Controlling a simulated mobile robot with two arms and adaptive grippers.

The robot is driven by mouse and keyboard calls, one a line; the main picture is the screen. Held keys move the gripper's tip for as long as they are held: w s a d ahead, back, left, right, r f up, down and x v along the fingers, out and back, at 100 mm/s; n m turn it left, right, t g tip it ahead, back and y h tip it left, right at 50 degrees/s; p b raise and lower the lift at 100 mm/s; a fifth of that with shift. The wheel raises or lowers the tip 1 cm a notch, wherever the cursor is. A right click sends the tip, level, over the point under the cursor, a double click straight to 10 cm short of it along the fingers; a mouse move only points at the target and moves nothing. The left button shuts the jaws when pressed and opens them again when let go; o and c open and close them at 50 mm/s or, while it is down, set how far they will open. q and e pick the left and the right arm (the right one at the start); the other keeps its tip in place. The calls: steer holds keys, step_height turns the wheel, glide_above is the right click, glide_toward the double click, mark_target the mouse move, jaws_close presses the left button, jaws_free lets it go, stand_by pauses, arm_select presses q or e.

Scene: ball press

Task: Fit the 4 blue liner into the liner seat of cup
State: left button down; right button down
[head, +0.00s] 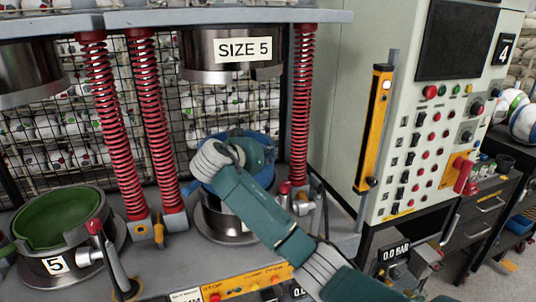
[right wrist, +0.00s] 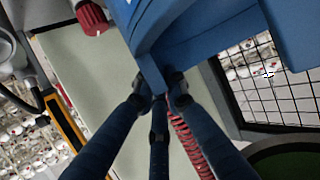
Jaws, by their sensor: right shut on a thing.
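The blue liner (head: 207,172) is over the metal cup (head: 226,226) beneath the press head marked SIZE 5 (head: 232,55). My right gripper (right wrist: 161,97) is shut on the liner's edge, and the liner fills the top of the right wrist view (right wrist: 205,35). In the head view my right wrist and arm cover much of the liner and part of the cup. I cannot tell whether the liner touches the cup's seat. My left gripper is not in view.
A cup marked 5 with a green liner (head: 62,212) stands at the left. Red spring columns (head: 150,110) (head: 304,105) flank the press. A control cabinet (head: 400,205) stands at the right. Small levers (head: 285,190) sit close beside the cup.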

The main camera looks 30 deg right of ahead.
mark_target(268, 181)
steer(key=shift+f+b, duration=0.8)
steer(key=shift+f, duration=0.45)
steer(key=shift+f+b, duration=1.2)
steer(key=shift+f, duration=0.45)
